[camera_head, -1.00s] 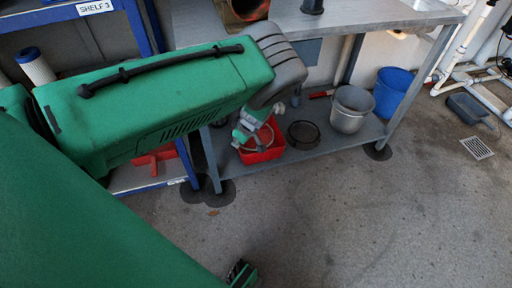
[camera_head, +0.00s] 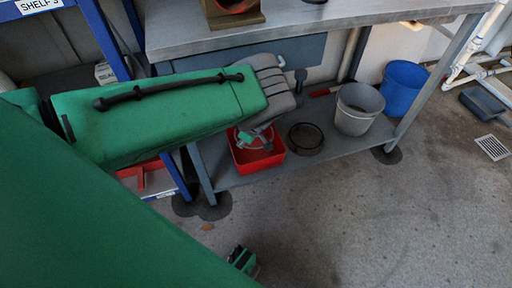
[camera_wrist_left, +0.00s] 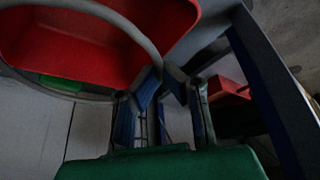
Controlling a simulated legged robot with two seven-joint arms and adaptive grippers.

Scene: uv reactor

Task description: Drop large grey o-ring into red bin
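The red bin (camera_head: 268,162) stands on the lower shelf of the grey bench. It fills the top left of the left wrist view (camera_wrist_left: 95,45). My left gripper (camera_head: 254,138) is over the bin and partly hidden by its own arm. In the left wrist view its fingertips (camera_wrist_left: 163,78) are drawn close together. The large grey o-ring (camera_wrist_left: 143,38) runs to these fingertips and appears pinched between them, its loop spreading across the bin's opening. My right gripper (camera_head: 243,260) is low in the head view, away from the bin, mostly hidden behind my green arm.
A dark round pan (camera_head: 306,139), a grey bucket (camera_head: 358,110) and a blue bucket (camera_head: 404,87) stand right of the bin. The bench top (camera_head: 330,15) overhangs the shelf. A blue shelf rack (camera_head: 105,45) is at the left. The floor in front is clear.

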